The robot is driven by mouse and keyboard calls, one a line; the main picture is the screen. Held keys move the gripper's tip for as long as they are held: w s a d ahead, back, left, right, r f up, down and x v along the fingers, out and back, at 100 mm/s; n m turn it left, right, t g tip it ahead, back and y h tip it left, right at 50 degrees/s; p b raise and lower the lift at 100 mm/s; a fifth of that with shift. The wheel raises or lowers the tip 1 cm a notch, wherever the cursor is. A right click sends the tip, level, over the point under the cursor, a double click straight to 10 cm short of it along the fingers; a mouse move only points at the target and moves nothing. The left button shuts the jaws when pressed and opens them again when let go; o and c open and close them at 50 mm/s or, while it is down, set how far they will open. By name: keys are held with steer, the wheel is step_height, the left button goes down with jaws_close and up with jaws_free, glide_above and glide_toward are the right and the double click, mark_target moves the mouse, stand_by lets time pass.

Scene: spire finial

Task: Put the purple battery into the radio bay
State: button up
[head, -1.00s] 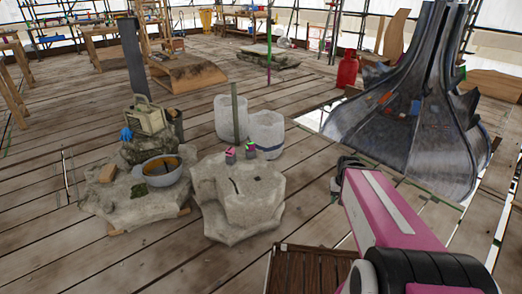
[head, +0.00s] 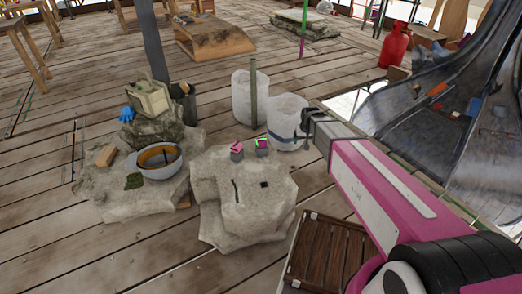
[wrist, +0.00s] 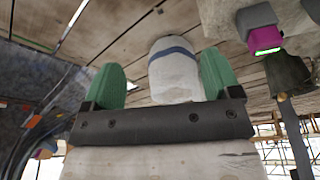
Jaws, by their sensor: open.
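I cannot tell which is the purple battery. A grey and purple block with a bright magenta face (wrist: 262,28) shows at upper right in the wrist view. The beige radio (head: 152,100) sits on a rock at left; its bay is too small to make out. My gripper (head: 308,122) is right of the blocks, apart from them. Its green fingers (wrist: 162,82) are spread, with nothing held between them.
The pale stone block (head: 235,210) has a dark slot and a square hole on top. White containers (head: 254,95) and a thin post stand behind it. A wooden crate (head: 325,255) lies in front.

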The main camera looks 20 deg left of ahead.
steer(key=w+a+n, duration=0.1)
steer(key=w+a, duration=0.2)
steer(key=a, duration=0.8)
steer(key=n+t+y, duration=0.1)
steer(key=y, duration=0.1)
glide_toward(262, 139)
steer(key=shift+h, duration=0.3)
steer(key=x, duration=0.4)
steer(key=shift+w+a+f, duration=0.15)
steer(key=shift+a, duration=0.25)
steer(key=shift+s+x, duration=0.15)
steer(key=shift+x, duration=1.4)
steer(key=shift+s+x, duration=0.15)
steer(key=shift+x, duration=1.35)
steer(key=shift+d+f, duration=0.1)
steer(key=c, duration=1.4)
steer(key=shift+c, duration=0.2)
